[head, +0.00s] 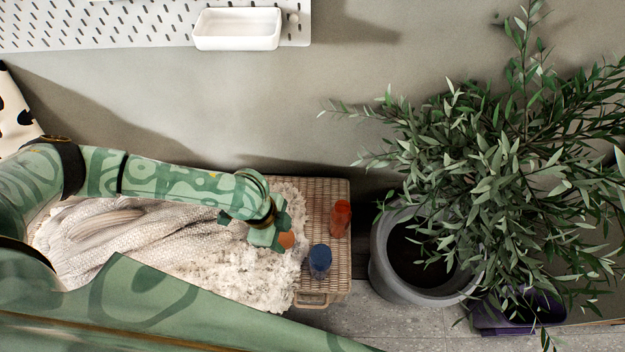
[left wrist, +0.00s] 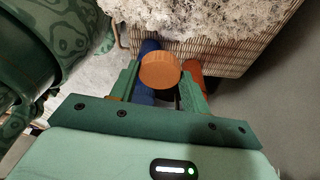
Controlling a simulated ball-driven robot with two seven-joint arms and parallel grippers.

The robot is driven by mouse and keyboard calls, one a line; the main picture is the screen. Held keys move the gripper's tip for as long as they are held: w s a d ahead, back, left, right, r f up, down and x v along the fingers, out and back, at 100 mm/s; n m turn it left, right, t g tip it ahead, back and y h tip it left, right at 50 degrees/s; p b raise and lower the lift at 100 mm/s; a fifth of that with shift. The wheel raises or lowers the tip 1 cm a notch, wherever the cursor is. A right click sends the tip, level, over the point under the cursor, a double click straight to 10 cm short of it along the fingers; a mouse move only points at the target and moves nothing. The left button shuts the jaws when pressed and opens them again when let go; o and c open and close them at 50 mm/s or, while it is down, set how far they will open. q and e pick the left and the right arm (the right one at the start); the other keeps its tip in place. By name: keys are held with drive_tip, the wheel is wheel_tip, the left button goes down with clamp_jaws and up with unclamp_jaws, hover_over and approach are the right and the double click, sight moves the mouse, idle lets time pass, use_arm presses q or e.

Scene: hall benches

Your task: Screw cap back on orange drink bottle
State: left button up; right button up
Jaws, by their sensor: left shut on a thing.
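My left gripper (head: 278,237) is shut on a round orange cap (head: 286,240). It holds the cap above the fluffy throw, left of the bottles. In the left wrist view the cap (left wrist: 160,70) sits between the fingertips. The orange drink bottle (head: 340,217) stands on the wicker bench near its right edge, apart from the gripper. In the left wrist view the orange bottle (left wrist: 194,68) is partly hidden behind the right finger. Whether its top is open is too small to tell. My right gripper is not in view.
A blue bottle (head: 320,261) stands on the wicker bench (head: 322,193), nearer than the orange one. A cream throw (head: 225,262) covers much of the bench. A large potted plant (head: 400,270) stands right of it. A white tray (head: 238,30) hangs on the pegboard.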

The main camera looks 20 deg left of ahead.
use_arm(q)
drive_tip(key=w+a+r+n+t+y, duration=0.1)
drive_tip(key=r+n, duration=0.4)
drive_tip(key=r, duration=0.5)
drive_tip(key=w+a+r+n+t+y, duration=0.1)
drive_tip(key=w+r+n, duration=0.3)
drive_tip(key=r, duration=0.6)
drive_tip(key=w+a+r+n+y, duration=0.1)
drive_tip(key=w+a+r+n, duration=0.1)
drive_tip(key=r+n, duration=0.5)
wheel_tip(320, 180, up, 4)
drive_tip(key=shift+w+a+r+n+t, duration=0.15)
drive_tip(key=shift+w+n+t, duration=0.2)
drive_tip(key=shift+w, duration=0.25)
